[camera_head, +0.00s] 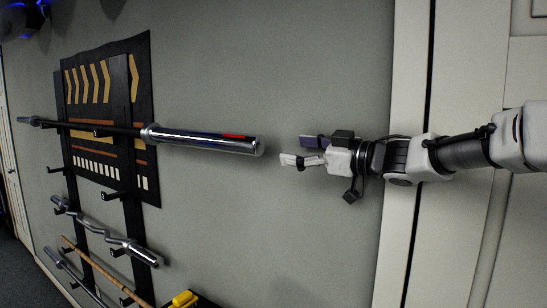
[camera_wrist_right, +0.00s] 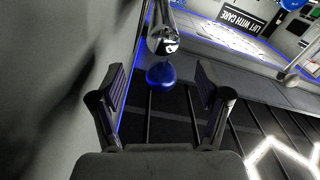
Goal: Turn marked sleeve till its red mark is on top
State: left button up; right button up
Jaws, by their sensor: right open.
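The shiny chrome sleeve (camera_head: 200,143) is the right end of a long barbell held level on the wall rack. Its red mark (camera_head: 233,136) shows close to the sleeve's upper edge, near the free end; I cannot tell if it is exactly on top. My right gripper (camera_head: 294,150) is open and empty, to the right of the sleeve's end with a gap between them. In the right wrist view, the round sleeve end (camera_wrist_right: 163,42) appears ahead, beyond and roughly centred between the open fingers (camera_wrist_right: 161,88). My left gripper is not in view.
The wall rack has dark uprights (camera_head: 134,215) and hooks. A curl bar (camera_head: 105,233) and a wooden stick (camera_head: 90,262) hang lower. A yellow item (camera_head: 185,298) is at the bottom. A blue ball (camera_wrist_right: 160,75) shows in the wrist view. The wall (camera_head: 300,75) around the gripper is bare.

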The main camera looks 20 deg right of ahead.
aim_at(261, 147)
jog(key=w+a+m+b, duration=0.1)
jog(key=m+b, duration=0.1)
jog(key=w+a+m+b, duration=0.1)
jog(key=m+b, duration=0.1)
jog(key=w+f+m+b, duration=0.1)
jog(key=m+b, duration=0.1)
jog(key=shift+a+b, duration=0.35)
jog(key=shift+a, duration=0.05)
jog(key=shift+a+r+m, duration=0.15)
jog(key=shift+m, duration=0.25)
jog(key=shift+w+a+r, duration=0.35)
jog(key=shift+w, duration=0.1)
jog(key=p+x, duration=0.1)
jog(key=x, duration=0.5)
jog(key=shift+w+a+f, duration=0.15)
jog(key=shift+w+a, duration=0.05)
jog(key=shift+w, duration=0.1)
jog(key=shift+s+d, duration=0.15)
jog(key=shift+s, duration=0.05)
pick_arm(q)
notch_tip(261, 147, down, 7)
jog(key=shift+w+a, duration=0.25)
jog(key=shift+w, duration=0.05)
pick_arm(e)
jog(key=c, duration=1.1)
